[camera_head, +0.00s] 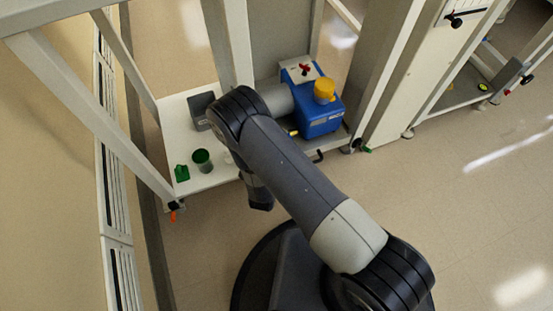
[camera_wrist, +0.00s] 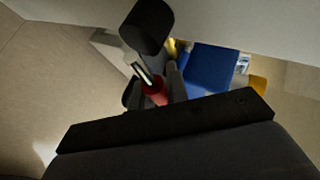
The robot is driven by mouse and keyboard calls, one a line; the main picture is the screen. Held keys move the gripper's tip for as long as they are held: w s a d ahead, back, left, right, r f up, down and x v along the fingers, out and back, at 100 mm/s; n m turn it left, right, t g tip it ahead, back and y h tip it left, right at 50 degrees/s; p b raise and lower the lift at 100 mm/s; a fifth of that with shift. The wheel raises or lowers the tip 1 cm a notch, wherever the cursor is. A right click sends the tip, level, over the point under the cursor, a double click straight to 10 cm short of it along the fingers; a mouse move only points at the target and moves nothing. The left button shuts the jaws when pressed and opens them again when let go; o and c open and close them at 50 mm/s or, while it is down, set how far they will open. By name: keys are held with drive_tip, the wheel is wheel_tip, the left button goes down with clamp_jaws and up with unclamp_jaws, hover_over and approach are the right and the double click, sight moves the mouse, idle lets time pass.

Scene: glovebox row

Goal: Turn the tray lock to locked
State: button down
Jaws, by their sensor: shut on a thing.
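In the wrist view, a red grip with a pale metal bar (camera_wrist: 155,93) lies between the two dark fingers of my gripper (camera_wrist: 154,90). It appears to be the tray lock's handle. My gripper is shut on it. A dark rounded block (camera_wrist: 147,27) is just beyond the bar. Whether the lock stands at locked cannot be read here. In the head view, the dark end of my arm hangs low at the front edge of the white shelf (camera_head: 215,178). My fingers and the handle are hidden there behind my arm.
A blue machine (camera_head: 320,118) with a yellow cap (camera_head: 324,90) stands on the shelf to the right. A dark grey box (camera_head: 201,110), a green cup (camera_head: 202,160) and a small green item (camera_head: 181,173) are on the left. Pale frame posts (camera_head: 229,45) rise close to my arm.

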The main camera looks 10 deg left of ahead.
drive_tip(key=c, duration=1.7)
unclamp_jaws()
drive_tip(key=shift+p+v, duration=1.75)
drive_tip(key=shift+v, duration=3.7)
drive_tip(key=shift+c, duration=0.2)
